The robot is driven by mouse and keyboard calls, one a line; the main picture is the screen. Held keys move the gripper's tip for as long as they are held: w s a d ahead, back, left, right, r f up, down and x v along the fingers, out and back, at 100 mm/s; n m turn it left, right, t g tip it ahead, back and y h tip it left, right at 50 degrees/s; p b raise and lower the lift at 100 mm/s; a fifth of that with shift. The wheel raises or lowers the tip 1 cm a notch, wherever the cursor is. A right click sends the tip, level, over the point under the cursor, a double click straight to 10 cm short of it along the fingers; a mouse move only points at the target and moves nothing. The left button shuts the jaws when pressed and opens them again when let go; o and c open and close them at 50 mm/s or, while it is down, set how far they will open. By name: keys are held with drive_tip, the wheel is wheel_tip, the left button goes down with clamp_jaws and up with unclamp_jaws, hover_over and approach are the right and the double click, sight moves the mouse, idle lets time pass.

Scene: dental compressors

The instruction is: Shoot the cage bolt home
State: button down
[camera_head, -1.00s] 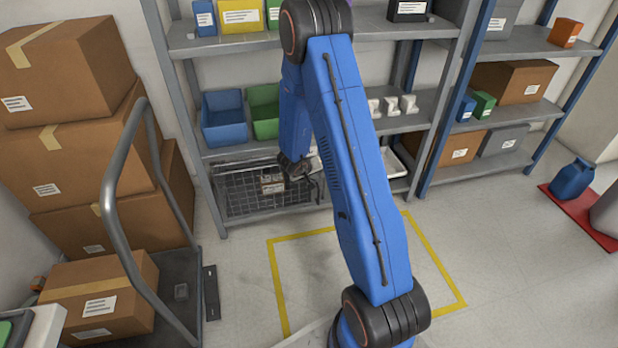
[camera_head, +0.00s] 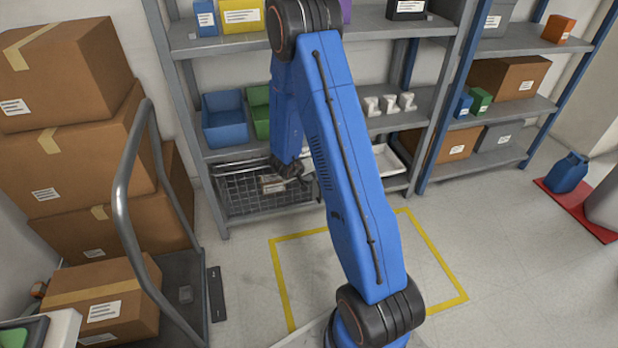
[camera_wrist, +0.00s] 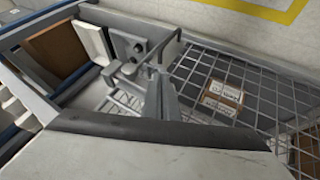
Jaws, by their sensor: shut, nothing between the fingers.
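The wire mesh cage (camera_head: 240,192) stands on the lowest shelf in the head view. Its mesh (camera_wrist: 262,82) fills the right of the wrist view, with a labelled carton (camera_wrist: 222,97) behind it. A grey plate with dark round knobs (camera_wrist: 138,46), seemingly the bolt fitting, sits at the cage's edge in the wrist view. My gripper (camera_wrist: 150,85) is shut and empty, close to this fitting; I cannot tell whether it touches. In the head view my gripper (camera_head: 298,180) is small and dark in front of the cage. The bolt's exact position is unclear.
Blue bin (camera_head: 224,118) and green bin (camera_head: 258,110) stand on the shelf above the cage. A white tray (camera_head: 388,160) is to its right. A cart handle (camera_head: 128,190) and stacked cartons (camera_head: 90,150) stand at left. The yellow-outlined floor (camera_head: 300,265) is clear around my arm.

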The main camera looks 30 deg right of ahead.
drive_tip(key=v, duration=0.8)
drive_tip(key=shift+a+r, duration=0.15)
drive_tip(key=shift+a, duration=0.15)
drive_tip(key=w+a+r+n+t+y, duration=0.1)
drive_tip(key=a+r+t+y, duration=0.1)
drive_tip(key=a+r, duration=0.4)
drive_tip(key=w+a+r+t+y, duration=0.15)
drive_tip(key=a+r, duration=0.25)
drive_tip(key=r, duration=0.4)
drive_tip(key=s+a+r+n+y, duration=0.2)
drive_tip(key=s+a+r+y, duration=0.3)
drive_tip(key=s+a+r, duration=0.5)
drive_tip(key=s+r+n+g, duration=0.1)
drive_tip(key=s+r, duration=0.5)
drive_tip(key=s, duration=0.7)
drive_tip(key=s+d+r+g+h, duration=0.1)
drive_tip(key=s+d, duration=0.3)
drive_tip(key=s, duration=1.1)
drive_tip(key=shift+s+d+m+g+h, duration=0.15)
drive_tip(key=shift+d+m+g+h, duration=0.05)
drive_tip(key=shift+m+g+h, duration=0.15)
drive_tip(key=shift+r, duration=0.1)
